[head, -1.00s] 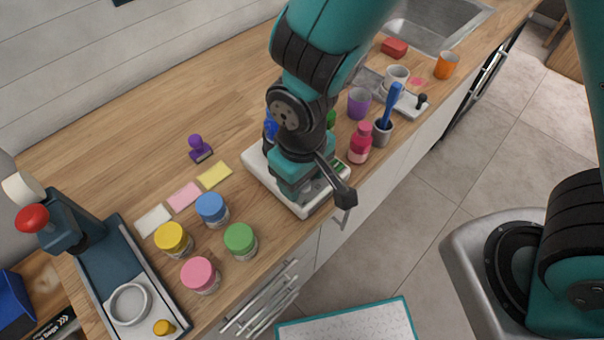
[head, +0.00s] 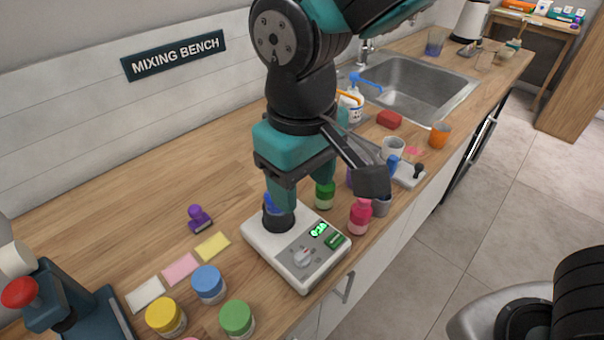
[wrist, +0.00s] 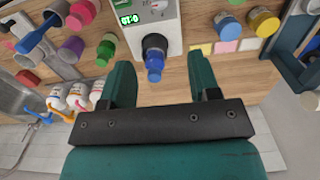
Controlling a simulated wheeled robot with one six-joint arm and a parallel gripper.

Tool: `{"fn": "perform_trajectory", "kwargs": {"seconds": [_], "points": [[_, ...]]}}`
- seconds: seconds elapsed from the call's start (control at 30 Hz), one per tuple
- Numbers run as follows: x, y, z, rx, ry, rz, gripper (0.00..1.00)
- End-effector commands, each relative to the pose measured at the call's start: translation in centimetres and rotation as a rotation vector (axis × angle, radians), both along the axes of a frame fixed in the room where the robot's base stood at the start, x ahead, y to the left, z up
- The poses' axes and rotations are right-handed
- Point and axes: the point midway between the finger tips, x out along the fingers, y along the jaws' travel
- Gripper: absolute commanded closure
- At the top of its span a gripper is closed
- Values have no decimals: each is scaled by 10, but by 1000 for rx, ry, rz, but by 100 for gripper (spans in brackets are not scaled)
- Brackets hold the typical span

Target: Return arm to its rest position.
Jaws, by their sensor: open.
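My gripper (head: 300,190) is above the white bench device in the head view, pointing down with its teal fingers apart. In the wrist view the fingers (wrist: 162,68) are open, with nothing held between them. A blue-topped item (wrist: 154,66) stands in the black round holder (wrist: 154,42) of the device, and appears between and beyond the fingertips. In the head view the fingers partly hide the blue item. The white device (head: 284,262) has a lit green display and a knob.
A green jar (head: 325,196), a pink bottle (head: 360,218) and a grey cup stand close to the device. Several lidded jars, including a blue one (head: 208,284), stand at front left. A purple stamp (head: 199,218) is behind them. The counter at back left is clear.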

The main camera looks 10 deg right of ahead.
Motion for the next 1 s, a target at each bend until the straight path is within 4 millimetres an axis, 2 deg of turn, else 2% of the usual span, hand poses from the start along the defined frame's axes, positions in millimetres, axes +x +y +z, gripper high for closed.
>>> {"fn": "perform_trajectory", "kwargs": {"seconds": [0.13,0.57,0.67,0.77,0.9,1.0], "points": [[0,0,6,1,-2,0,44],[0,-1,6,3,-1,-1,44],[-2,-15,11,37,7,-5,44],[-13,-44,19,116,19,-6,44],[-39,-75,29,249,16,3,44],[-56,-85,32,319,4,12,44]]}}
